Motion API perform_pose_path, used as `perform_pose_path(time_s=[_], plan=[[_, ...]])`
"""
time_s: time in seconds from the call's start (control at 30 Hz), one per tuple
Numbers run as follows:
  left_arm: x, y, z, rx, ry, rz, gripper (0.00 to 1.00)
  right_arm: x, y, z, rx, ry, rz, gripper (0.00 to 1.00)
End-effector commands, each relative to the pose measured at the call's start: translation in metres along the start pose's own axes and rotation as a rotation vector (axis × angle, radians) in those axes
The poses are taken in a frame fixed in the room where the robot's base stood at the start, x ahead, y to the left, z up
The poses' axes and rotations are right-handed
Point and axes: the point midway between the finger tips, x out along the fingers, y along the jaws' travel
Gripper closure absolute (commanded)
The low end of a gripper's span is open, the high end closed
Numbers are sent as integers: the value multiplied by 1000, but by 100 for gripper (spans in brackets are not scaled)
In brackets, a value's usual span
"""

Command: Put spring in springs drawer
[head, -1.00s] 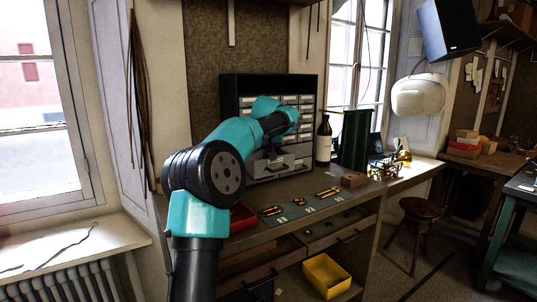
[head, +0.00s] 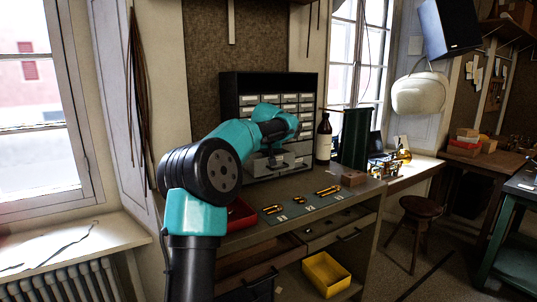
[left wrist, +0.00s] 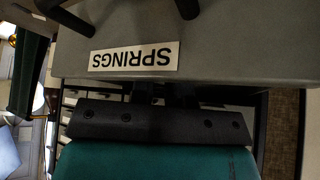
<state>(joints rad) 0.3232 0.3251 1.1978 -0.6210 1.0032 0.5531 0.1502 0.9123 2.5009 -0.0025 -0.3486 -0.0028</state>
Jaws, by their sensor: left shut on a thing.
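The springs drawer (head: 296,157) is a wide grey drawer at the bottom of the cabinet, pulled out. Its front fills the top of the left wrist view, with an upside-down SPRINGS label (left wrist: 133,57) and a dark handle (left wrist: 186,8). My left gripper (head: 273,164) points down at the drawer, behind its front. In the left wrist view the fingers (left wrist: 180,92) run behind the edge of the drawer front, so their tips are hidden. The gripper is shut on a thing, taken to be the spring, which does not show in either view. My right gripper is out of view.
The cabinet (head: 228,95) has several small labelled drawers. A brown bottle (head: 324,138) and a green upright block (head: 354,138) stand to its right. A mat (head: 284,214) with brass parts and a red tray (head: 240,214) lie in front. A yellow bin (head: 326,274) is below.

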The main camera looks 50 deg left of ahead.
Motion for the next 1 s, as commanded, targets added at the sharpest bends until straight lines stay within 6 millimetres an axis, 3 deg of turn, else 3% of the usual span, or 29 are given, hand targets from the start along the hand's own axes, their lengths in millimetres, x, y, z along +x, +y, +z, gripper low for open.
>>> perform_pose_path(time_s=[0.07, 0.1, 0.2, 0.67, 1.0], plan=[[0, 0, 0, 0, 0, 0, 100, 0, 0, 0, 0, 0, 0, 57], [0, 0, 0, 0, -1, 0, 82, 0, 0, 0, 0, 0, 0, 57], [0, 0, 0, 0, -1, 0, 74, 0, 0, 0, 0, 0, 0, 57], [-11, 1, -7, -2, 1, 2, 74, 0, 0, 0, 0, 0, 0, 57], [-72, 0, -7, -1, 3, 2, 74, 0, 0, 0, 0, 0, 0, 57]])
